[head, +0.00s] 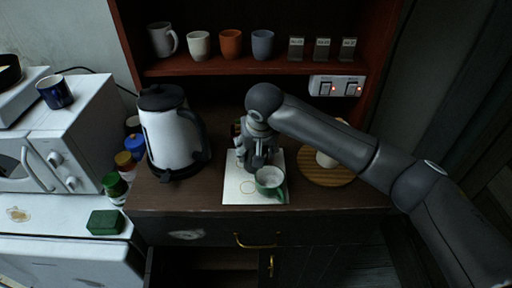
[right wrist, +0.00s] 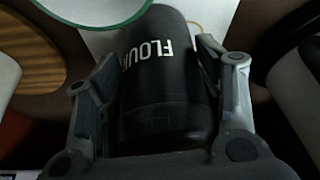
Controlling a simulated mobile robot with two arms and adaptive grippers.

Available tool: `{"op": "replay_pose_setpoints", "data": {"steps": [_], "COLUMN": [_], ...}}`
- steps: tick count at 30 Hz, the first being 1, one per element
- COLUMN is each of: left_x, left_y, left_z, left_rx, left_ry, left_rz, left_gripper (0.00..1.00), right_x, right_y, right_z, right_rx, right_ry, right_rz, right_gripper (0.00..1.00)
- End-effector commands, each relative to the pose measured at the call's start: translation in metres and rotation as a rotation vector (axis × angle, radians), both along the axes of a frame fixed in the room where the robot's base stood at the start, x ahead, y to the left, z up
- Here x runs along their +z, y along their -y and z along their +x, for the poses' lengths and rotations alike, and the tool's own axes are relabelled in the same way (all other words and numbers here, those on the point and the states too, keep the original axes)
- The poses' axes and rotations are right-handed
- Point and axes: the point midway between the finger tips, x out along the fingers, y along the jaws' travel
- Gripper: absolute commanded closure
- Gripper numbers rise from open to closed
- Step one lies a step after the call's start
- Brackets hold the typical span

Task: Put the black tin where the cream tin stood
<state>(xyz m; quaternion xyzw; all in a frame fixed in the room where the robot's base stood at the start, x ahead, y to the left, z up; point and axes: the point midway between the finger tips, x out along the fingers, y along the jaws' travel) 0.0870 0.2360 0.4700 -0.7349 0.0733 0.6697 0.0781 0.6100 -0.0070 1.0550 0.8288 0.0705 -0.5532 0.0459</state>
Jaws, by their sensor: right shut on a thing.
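My right gripper (head: 258,163) is over the back part of a white sheet (head: 235,188) on the dark counter. In the right wrist view its fingers are shut on the black tin (right wrist: 160,95), which bears the word FLOUR. In the head view the tin is mostly hidden by the gripper; I cannot tell whether it touches the counter. A pale object (head: 328,158) sits on the round wooden board (head: 345,178), partly behind my arm; I cannot tell whether it is the cream tin. My left gripper is not in view.
A green cup (head: 270,182) stands on the sheet close in front of the gripper. A white kettle (head: 172,135) stands to the left. Several mugs (head: 231,43) stand on the shelf above. A drawer or cupboard below looks open.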

Motion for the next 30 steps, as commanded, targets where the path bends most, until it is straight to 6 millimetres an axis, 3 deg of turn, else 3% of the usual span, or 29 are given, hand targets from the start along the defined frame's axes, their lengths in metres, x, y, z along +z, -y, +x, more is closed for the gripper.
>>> {"op": "replay_pose_setpoints", "data": {"steps": [2, 3, 8, 20, 23, 30], "left_x": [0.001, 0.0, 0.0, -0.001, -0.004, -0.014], "left_y": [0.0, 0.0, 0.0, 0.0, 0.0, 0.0], "left_z": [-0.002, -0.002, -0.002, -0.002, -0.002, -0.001], "left_rx": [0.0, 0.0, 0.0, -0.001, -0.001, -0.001], "left_ry": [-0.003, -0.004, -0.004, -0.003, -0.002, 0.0], "left_rz": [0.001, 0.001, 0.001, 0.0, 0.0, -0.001], "left_gripper": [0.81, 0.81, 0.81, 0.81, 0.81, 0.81], "right_x": [-0.001, -0.001, -0.001, 0.002, 0.013, 0.06], "right_y": [0.0, 0.0, 0.0, 0.0, 0.0, 0.003], "right_z": [0.0, 0.0, 0.0, -0.001, -0.005, -0.024], "right_rx": [0.0, 0.0, 0.0, 0.0, 0.002, 0.002], "right_ry": [0.0, 0.0, 0.0, 0.001, 0.002, 0.006], "right_rz": [0.001, 0.0, 0.0, 0.001, 0.002, 0.002], "right_gripper": [0.65, 0.35, 0.15, 0.15, 0.15, 0.15]}}
